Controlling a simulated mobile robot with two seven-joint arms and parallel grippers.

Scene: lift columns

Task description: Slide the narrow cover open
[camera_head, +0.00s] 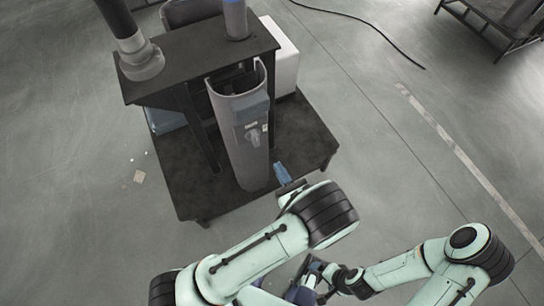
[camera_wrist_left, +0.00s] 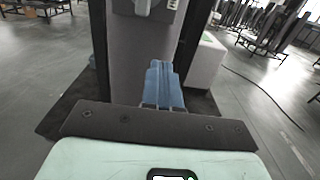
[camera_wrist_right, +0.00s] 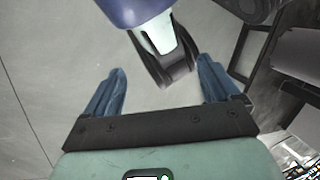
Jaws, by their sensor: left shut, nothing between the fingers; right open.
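The narrow cover (camera_head: 247,163) is a tall grey curved panel standing upright at the front of the lift column. A small grey latch-like piece (camera_head: 253,135) and pale labels sit on its upper face. My left gripper (camera_head: 283,172) is shut and empty, just right of the cover's lower part. In the left wrist view its blue fingers (camera_wrist_left: 164,84) are together in front of the cover (camera_wrist_left: 135,65); whether they touch it I cannot tell. My right gripper (camera_wrist_right: 162,88) is open and empty, low and well away from the cover, partly hidden in the head view.
The column stands on a dark base plate (camera_head: 309,137) under a dark upper plate (camera_head: 195,50). A white box (camera_head: 287,68) stands behind at right. A black cable (camera_head: 375,32) lies on the floor. The floor at right is mostly clear.

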